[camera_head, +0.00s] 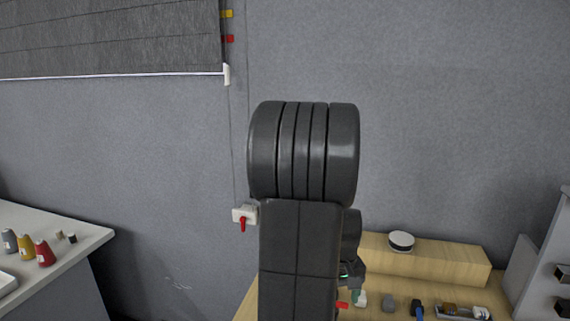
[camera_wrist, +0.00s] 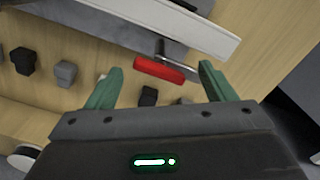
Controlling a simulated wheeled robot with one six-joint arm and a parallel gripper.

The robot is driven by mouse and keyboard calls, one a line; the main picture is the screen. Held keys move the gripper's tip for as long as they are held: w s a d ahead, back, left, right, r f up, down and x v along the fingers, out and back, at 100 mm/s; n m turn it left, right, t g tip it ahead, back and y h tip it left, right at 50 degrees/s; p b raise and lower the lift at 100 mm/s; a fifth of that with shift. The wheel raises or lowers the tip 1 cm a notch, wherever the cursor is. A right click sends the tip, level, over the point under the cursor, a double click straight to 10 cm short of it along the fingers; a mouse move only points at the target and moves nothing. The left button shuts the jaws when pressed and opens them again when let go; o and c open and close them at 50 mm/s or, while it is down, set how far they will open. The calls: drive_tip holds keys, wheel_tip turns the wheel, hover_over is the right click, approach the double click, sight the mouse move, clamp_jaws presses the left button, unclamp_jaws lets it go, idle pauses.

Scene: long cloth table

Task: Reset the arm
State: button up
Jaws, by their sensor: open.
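My arm rises through the middle of the head view and hides part of the wooden bench behind it. In the wrist view my gripper (camera_wrist: 158,82) has its two green fingers spread apart with a gap between them. A red-handled tool (camera_wrist: 158,70) shows beyond the fingertips, on or near a grey strip. Nothing is visibly held between the fingers. In the head view the gripper is mostly hidden behind my arm.
A wooden bench (camera_head: 440,262) stands at right with a round white-topped item (camera_head: 401,241) and several small tools. A pale table (camera_head: 75,235) at left holds coloured cones (camera_head: 44,252). A grey wall stands behind, with a red-handled switch (camera_head: 243,218).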

drive_tip(key=n, duration=0.6)
drive_tip(key=shift+p, duration=0.3)
drive_tip(key=n+p, duration=0.1)
drive_tip(key=n, duration=0.5)
idle(0.4)
